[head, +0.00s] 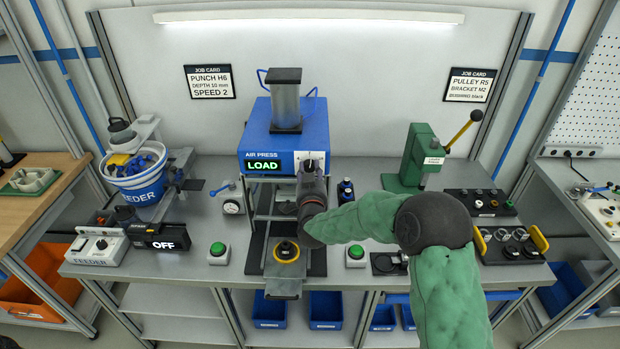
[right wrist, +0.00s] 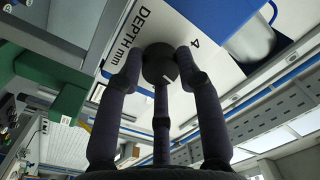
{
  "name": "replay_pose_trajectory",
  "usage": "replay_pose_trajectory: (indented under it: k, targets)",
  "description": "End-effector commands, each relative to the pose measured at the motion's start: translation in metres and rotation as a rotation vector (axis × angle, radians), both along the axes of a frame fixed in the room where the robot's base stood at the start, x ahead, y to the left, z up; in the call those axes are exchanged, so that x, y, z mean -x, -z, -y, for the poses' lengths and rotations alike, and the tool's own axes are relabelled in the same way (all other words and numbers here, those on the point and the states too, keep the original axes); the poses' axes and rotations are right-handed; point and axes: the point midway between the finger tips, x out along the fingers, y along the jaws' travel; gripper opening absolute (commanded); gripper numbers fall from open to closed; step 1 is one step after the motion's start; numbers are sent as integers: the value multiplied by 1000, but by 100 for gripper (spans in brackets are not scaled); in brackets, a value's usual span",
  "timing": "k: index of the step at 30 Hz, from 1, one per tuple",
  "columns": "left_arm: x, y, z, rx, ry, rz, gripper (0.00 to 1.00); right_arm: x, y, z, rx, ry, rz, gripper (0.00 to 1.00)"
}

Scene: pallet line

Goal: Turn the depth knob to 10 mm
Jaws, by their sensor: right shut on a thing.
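The blue air press (head: 262,140) stands at the middle of the bench with a lit display reading LOAD. The dark round depth knob (right wrist: 158,62) sits on a white panel (head: 313,155) at the press's front right. In the right wrist view the panel reads DEPTH mm, and a 4 shows beside the knob. A pale pointer line on the knob slants to the lower left; its setting cannot be read. My right gripper (right wrist: 160,75) has its fingers closed around the knob. In the head view this gripper (head: 312,168) and its wrist hide the knob. My left gripper is out of view.
A job card (head: 209,82) on the back wall reads PUNCH H6, DEPTH 10 mm, SPEED 2. Green buttons (head: 218,250) (head: 356,252) flank the press. A blue feeder bowl (head: 137,175) stands left, a green lever press (head: 415,160) right. My right arm crosses the bench's front right.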

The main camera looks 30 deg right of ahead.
Motion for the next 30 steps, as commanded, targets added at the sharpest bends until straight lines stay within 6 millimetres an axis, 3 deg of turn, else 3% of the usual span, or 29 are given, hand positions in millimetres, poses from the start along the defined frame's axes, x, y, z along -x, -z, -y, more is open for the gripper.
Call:
replay_pose_trajectory:
  k: [1, 15, 24, 30]
  targets:
    - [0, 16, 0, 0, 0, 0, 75, 0, 6, 0, -32, 0, 24, 3]
    - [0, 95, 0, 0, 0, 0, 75, 0, 7, 0, -408, -1, 254, 3]
    - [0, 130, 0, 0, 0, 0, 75, 0, 5, 0, -598, 0, 369, 3]
    - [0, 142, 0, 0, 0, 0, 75, 0, 4, 0, -678, 0, 416, 3]
